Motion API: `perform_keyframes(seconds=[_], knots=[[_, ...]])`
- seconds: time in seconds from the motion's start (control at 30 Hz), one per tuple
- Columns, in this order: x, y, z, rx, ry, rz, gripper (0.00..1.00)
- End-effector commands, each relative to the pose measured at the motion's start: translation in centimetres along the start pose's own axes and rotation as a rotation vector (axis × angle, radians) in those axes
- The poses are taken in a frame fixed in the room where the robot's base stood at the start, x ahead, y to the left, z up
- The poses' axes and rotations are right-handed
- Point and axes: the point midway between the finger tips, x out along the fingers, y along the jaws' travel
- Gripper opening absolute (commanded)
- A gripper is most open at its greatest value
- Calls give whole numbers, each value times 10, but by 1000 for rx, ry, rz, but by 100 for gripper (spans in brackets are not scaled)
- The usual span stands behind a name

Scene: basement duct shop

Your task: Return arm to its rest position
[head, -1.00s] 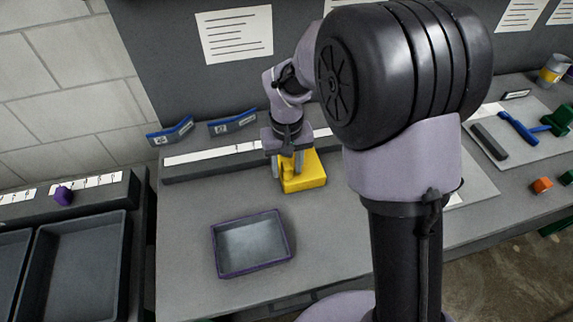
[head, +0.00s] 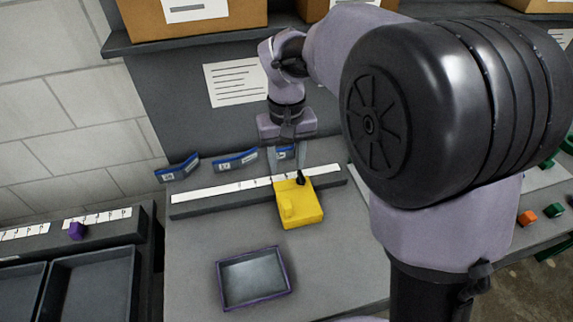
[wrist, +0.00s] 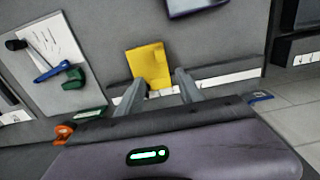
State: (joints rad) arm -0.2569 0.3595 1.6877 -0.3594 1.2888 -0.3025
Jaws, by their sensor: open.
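My gripper (head: 289,165) is open and empty, with its two fingers pointing down above the rear of the yellow block-like object (head: 301,208) on the bench. In the wrist view the fingers of my gripper (wrist: 158,82) are spread apart, and the yellow object (wrist: 148,66) lies beyond them. The fingers look clear of it, though one fingertip overlaps its edge in the picture. My arm reaches in from the right of the head view and hides part of the bench.
A purple-rimmed tray (head: 254,302) sits on the bench (head: 195,255) in front of the yellow object. Blue labelled holders (head: 235,160) stand along the back. Cardboard boxes (head: 190,18) rest on a shelf above. Dark bins (head: 92,285) and a purple piece (head: 77,230) are at left.

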Motion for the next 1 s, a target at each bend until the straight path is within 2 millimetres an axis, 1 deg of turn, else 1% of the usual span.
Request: perform_keyframes(seconds=[0.27,0.37,0.47,0.53,0.57,0.6,0.63,0.7,0.8,0.9,1.0], knots=[[1,0,0,0,0,0,44],[-6,3,6,16,17,-6,44],[-29,14,34,91,86,-35,44],[-48,23,69,175,158,-68,44],[-53,26,85,211,192,-82,44],[-59,29,106,262,235,-101,44],[-61,31,121,300,267,-116,44],[-61,34,155,380,339,-147,44],[-54,34,191,474,425,-184,44],[-44,33,213,535,479,-209,44],[-40,33,222,563,504,-220,44]])
